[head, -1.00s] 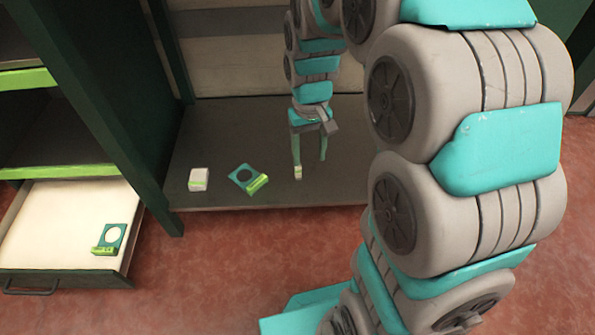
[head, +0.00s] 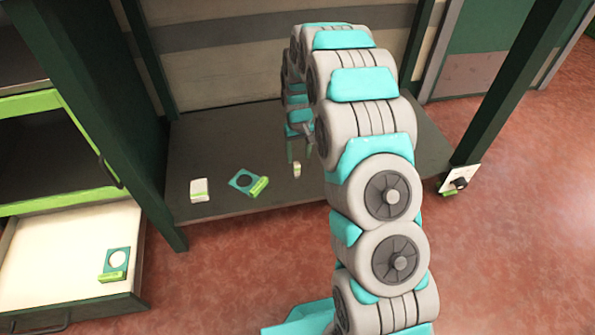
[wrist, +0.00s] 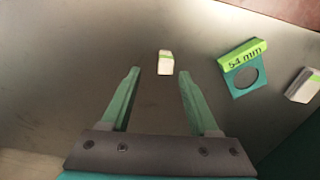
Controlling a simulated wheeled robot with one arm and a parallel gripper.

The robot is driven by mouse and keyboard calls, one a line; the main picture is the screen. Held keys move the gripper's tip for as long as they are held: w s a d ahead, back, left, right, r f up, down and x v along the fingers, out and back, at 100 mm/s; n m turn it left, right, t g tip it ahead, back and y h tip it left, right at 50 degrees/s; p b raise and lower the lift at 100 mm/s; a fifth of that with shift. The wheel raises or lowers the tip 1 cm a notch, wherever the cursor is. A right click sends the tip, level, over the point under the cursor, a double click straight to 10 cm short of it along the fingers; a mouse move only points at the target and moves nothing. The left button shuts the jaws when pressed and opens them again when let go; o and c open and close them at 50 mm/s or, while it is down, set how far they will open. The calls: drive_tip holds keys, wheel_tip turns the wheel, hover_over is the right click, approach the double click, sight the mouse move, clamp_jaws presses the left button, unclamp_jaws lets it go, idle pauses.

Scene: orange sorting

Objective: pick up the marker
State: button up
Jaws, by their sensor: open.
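A small white block with a green band, which I take to be the marker, stands on the dark shelf board in the head view (head: 297,170). In the wrist view the same block (wrist: 166,63) shows at the fingertips, in the gap between them and closer to the right finger. My gripper (wrist: 159,82) is open and empty, its two green fingers spread on either side. In the head view my gripper (head: 299,148) is partly hidden behind my arm. Whether the fingertips are level with the block I cannot tell.
A teal plate with a round hole and a green "54 mm" label (wrist: 243,68) lies right of the block in the wrist view. A larger white block (head: 199,190) stands beyond it. An open drawer (head: 60,285) holds another holed plate (head: 115,262). A dark post (head: 515,85) stands right.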

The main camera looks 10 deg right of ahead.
sight(296, 163)
drive_tip(key=f, duration=0.4)
drive_tip(key=f+b, duration=0.1)
drive_tip(key=f, duration=0.2)
drive_tip(key=shift+s+a, duration=0.15)
drive_tip(key=shift+a, duration=0.25)
clamp_jaws()
